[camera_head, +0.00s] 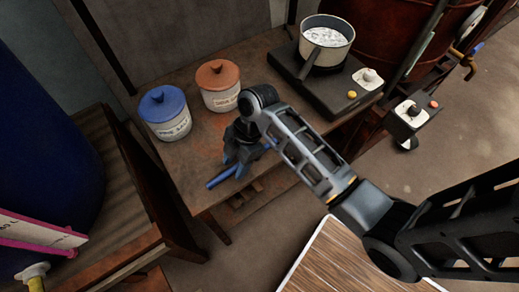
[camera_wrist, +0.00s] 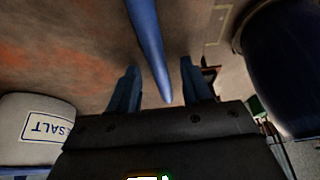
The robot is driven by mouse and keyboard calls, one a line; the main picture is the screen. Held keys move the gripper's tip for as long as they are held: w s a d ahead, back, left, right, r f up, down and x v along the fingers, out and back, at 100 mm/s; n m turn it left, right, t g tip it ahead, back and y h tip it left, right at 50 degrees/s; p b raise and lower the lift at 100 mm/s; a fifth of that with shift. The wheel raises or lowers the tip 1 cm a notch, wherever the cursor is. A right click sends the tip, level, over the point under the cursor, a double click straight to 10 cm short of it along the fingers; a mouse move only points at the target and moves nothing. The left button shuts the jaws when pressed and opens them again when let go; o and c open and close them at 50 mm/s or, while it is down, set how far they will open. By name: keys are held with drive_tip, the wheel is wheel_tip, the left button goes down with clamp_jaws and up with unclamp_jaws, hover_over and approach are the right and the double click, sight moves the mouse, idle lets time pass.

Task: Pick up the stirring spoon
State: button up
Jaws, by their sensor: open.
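The stirring spoon shows as a long blue handle (camera_wrist: 147,40) in the wrist view, with its tapered end between my two fingers. In the head view part of the blue handle (camera_head: 220,178) lies near the front edge of the wooden table. The rest of the spoon is hidden by my gripper or out of frame, and I cannot see its bowl. My gripper (camera_head: 240,165) is open over the spoon, with its fingers pointing down at the table. In the wrist view my gripper (camera_wrist: 161,78) has one finger on each side of the handle, with gaps showing.
A blue-lidded jar (camera_head: 165,116) and an orange-lidded jar (camera_head: 219,88) stand behind on the table (camera_head: 190,165). A pot (camera_head: 326,45) sits on a dark hotplate (camera_head: 290,62) at the back right. A large blue vat (camera_head: 45,130) is at left.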

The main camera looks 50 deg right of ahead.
drive_tip(key=shift+c, duration=0.3)
clamp_jaws()
drive_tip(key=shift+r, duration=0.1)
